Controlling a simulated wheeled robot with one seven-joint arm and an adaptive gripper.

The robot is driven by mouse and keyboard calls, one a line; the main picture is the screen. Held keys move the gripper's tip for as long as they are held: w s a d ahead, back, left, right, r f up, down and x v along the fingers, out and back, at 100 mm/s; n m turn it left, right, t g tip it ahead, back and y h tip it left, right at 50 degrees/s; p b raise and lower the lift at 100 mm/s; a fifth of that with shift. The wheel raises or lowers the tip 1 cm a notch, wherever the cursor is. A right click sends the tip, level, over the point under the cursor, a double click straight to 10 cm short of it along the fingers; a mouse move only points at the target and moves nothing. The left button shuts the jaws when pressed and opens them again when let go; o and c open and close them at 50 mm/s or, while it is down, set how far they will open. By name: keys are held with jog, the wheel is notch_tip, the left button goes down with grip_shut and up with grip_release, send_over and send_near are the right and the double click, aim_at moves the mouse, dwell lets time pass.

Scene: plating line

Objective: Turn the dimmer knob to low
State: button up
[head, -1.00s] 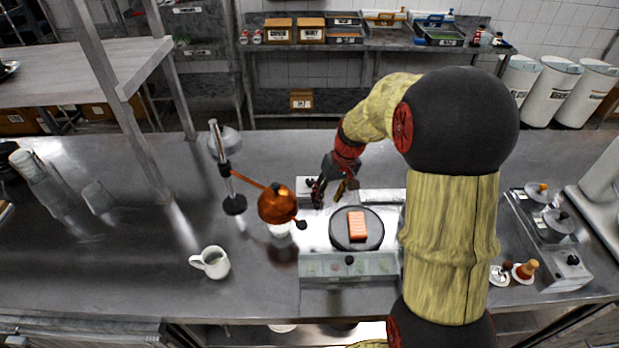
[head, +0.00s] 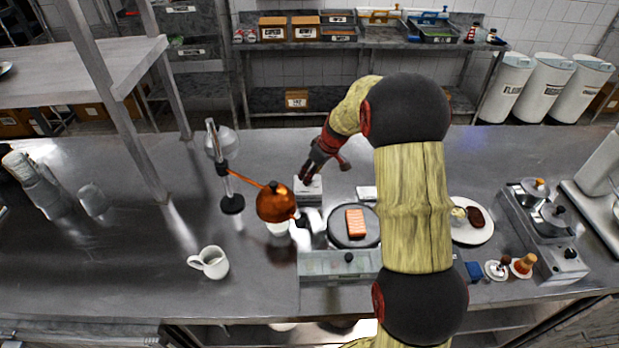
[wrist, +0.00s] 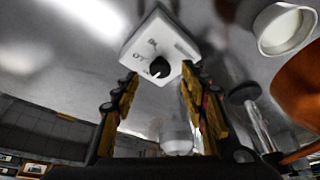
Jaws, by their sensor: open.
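The dimmer is a white box (head: 313,188) on the steel counter behind the hot plate; my gripper hides part of it in the head view. In the wrist view the white box (wrist: 145,40) carries a round black knob (wrist: 159,67) with a white pointer mark towards the lower left. Small lettering beside it is hard to read. My gripper (head: 308,178) is over the box, its fingers pointing down. In the wrist view my gripper (wrist: 160,80) is open, one finger each side of the knob, apparently not touching it.
A copper pot (head: 274,203) and a glass siphon stand (head: 231,203) are close left. A salmon piece (head: 356,223) lies on the round dark plate (head: 340,241) in front. A white jug (head: 210,262) stands front left. The counter behind the box is clear.

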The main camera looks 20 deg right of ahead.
jog(key=shift+x, duration=1.45)
jog(key=shift+c, duration=0.8)
grip_shut()
